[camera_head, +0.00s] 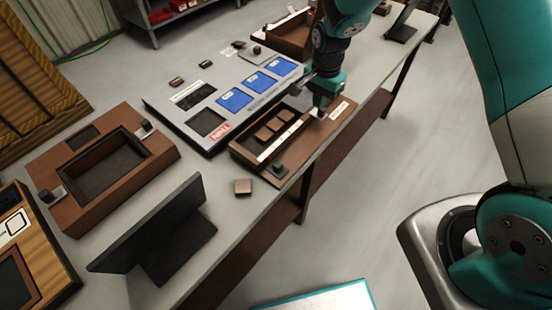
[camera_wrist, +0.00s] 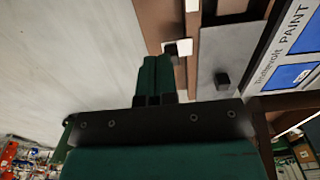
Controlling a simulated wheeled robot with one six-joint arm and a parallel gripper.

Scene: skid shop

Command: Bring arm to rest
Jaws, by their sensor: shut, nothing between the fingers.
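My gripper (camera_head: 319,110) is over the right end of a brown tray (camera_head: 285,165) on the long table in the head view. Its teal fingers are together with nothing between them. Whether the fingertips touch the tray cannot be told. In the wrist view my gripper (camera_wrist: 155,62) shows as two dark green fingers side by side, beside a brown edge with a small white patch. My arm reaches in from the top and right of the head view.
A grey panel (camera_head: 171,112) with blue squares lies behind the tray. A brown box (camera_head: 60,165), a black screen on a stand (camera_head: 160,230) and a small brown block (camera_head: 243,187) are on the table (camera_head: 225,210). Open floor (camera_head: 390,160) lies right of the table.

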